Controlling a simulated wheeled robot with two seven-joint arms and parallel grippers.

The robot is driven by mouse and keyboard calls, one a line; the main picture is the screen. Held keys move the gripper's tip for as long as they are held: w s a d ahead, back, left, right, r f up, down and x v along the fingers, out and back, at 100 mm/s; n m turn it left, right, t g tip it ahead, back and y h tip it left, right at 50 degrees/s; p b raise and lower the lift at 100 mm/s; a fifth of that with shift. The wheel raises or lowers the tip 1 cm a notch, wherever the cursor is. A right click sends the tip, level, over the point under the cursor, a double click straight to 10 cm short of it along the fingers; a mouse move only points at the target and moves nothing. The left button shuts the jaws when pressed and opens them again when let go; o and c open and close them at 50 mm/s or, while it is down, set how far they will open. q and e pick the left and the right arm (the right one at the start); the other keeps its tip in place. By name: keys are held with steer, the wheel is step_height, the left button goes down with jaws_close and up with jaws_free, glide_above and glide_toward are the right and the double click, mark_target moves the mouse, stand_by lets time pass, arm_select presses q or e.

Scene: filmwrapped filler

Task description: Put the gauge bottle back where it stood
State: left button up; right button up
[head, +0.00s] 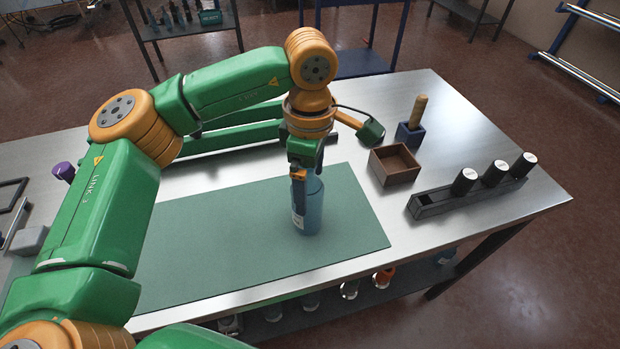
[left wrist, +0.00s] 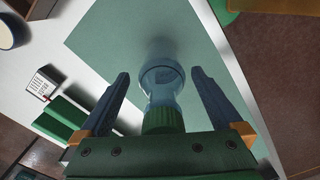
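The gauge bottle (head: 312,212), clear blue with a pale label, stands upright on the green mat (head: 240,252) near its right end. In the left wrist view the bottle (left wrist: 161,82) shows a green cap or collar close to my gripper's palm. My left gripper (head: 306,195) points down over the bottle. In the left wrist view its two fingers (left wrist: 160,82) are spread on either side, with gaps between them and the bottle. My right gripper is not in view.
To the right are a brown open box (head: 394,166), a blue block holding a wooden handle (head: 412,120), and a dark rack (head: 468,190) with white-capped cylinders. Green bars (head: 235,135) lie behind my arm. The mat left of the bottle is clear.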

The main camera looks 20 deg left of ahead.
arm_select(q)
steer(key=shift+r, duration=0.1)
steer(key=shift+r, duration=0.3)
step_height(320, 180, up, 6)
steer(key=shift+r, duration=0.2)
step_height(320, 180, up, 5)
steer(key=shift+r+p, duration=0.15)
steer(key=shift+p, duration=0.75)
